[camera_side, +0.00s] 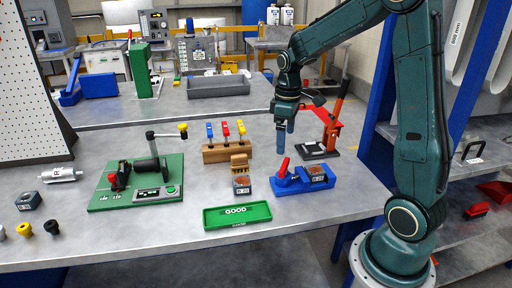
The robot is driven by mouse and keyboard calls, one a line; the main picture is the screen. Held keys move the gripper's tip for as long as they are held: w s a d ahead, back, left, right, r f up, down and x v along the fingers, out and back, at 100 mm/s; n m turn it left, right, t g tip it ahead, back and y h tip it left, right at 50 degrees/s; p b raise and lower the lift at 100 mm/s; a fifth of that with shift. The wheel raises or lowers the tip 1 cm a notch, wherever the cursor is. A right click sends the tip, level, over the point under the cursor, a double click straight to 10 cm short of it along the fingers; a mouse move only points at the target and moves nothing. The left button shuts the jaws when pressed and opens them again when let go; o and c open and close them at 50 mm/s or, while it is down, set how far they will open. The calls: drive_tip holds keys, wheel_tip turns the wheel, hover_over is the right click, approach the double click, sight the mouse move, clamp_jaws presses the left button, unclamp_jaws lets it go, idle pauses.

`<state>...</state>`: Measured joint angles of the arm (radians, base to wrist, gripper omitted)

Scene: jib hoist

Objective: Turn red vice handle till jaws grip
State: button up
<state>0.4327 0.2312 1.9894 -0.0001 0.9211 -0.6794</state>
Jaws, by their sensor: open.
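A small blue vice (300,181) sits on the grey bench, right of centre. Its red handle (284,167) stands up, tilted, at the left end of the vice. A dark block with a copper-coloured top and a pale label (317,171) sits at the right part of the vice. I cannot tell whether the jaws touch it. My gripper (286,130) points down above and behind the vice, with its two bluish fingers apart and nothing seen between them. It is clear of the red handle.
A red press (324,122) on a dark base stands just right of my gripper. A wooden rack (228,152) with coloured handles, a labelled block (241,186) and a green GOOD tray (212,219) lie to the left. A green crank board (105,197) is farther left.

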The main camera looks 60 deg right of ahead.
sight(284, 164)
wheel_tip(284, 164, down, 9)
drive_tip(key=shift+f, duration=0.1)
idle(0.4)
drive_tip(key=c, duration=1)
drive_tip(key=shift+m, duration=0.8)
drive_tip(key=o, duration=1)
